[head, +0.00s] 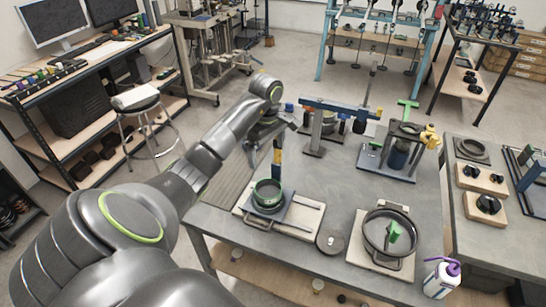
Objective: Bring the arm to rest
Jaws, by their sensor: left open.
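My left arm reaches in from the lower left, and its wrist bends down over the back left of the grey table (340,180). My left gripper (266,143) is open. It is small and dark here, and I see nothing held in it. It is above or behind a lever frame with a green ring (267,193) and an upright blue and yellow handle (277,155); the exact gap cannot be told. A second frame, a round dark pan (388,230) with a green handle (394,231), is at the front right. My right gripper is not in view.
A post with a blue and orange bar (340,108) and a stand with a green T-handle (406,106) are at the table's back. A purple-capped bottle (441,278) is at the front right corner. A stool (140,100) stands left. The table's middle is fairly clear.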

